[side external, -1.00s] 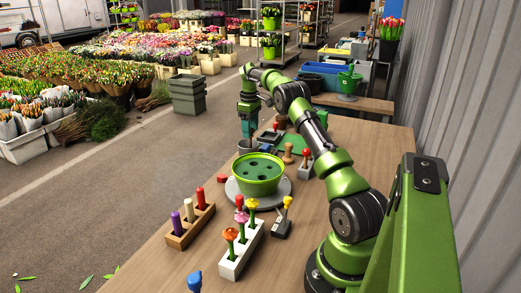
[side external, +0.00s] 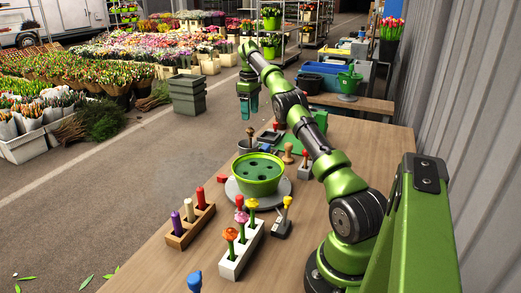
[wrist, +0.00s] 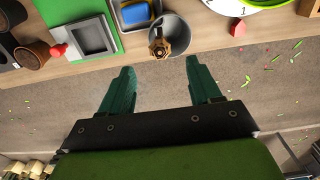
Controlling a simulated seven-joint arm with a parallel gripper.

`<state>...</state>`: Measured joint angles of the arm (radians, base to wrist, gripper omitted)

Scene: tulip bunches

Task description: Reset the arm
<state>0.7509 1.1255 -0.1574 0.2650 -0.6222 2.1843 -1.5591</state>
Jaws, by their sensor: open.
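My gripper (side external: 248,113) hangs open and empty above the far left edge of the table, fingers pointing down. In the wrist view my gripper (wrist: 160,68) shows two teal fingers spread apart with nothing between them. Below it, a grey metal cup (side external: 245,147) stands near the table edge. A brown-handled tool (side external: 250,133) stands up out of the cup; from above, its brass-coloured end (wrist: 160,46) shows at the rim of the cup (wrist: 178,32). The fingers are clear of both.
A green pot with holes (side external: 258,173) sits on a grey round base. A white block (side external: 240,252) holds flowers, and a wooden block (side external: 190,228) holds coloured pegs. Small tools and trays lie on the table behind the pot. The air around my gripper is free.

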